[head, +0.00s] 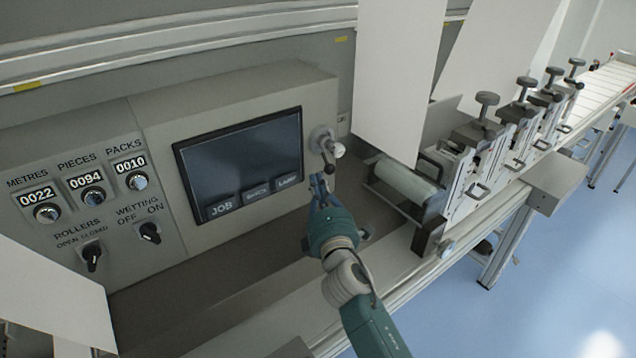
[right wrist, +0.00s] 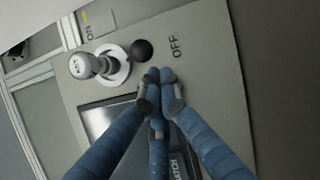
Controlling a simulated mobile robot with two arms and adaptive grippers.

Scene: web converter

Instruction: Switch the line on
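The line switch (head: 322,138) is a round plate with a lever on the console, right of the dark screen. Its lever carries a black ball (head: 331,169), which points downward. In the right wrist view the black ball (right wrist: 141,51) lies on the side of the OFF label (right wrist: 175,47), away from the ON label (right wrist: 90,32). A pale round knob (right wrist: 82,65) juts from the switch's middle. My right gripper (head: 318,186) is just below the ball. In its wrist view the blue fingertips (right wrist: 160,78) are together, with nothing seen between them, close beside the ball. My left gripper is not in view.
The screen (head: 243,160) is left of the switch. Counter dials and two black selector knobs (head: 150,233) are further left. A white web sheet (head: 397,75) hangs right of the switch, above a roller (head: 403,182) and several clamp units.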

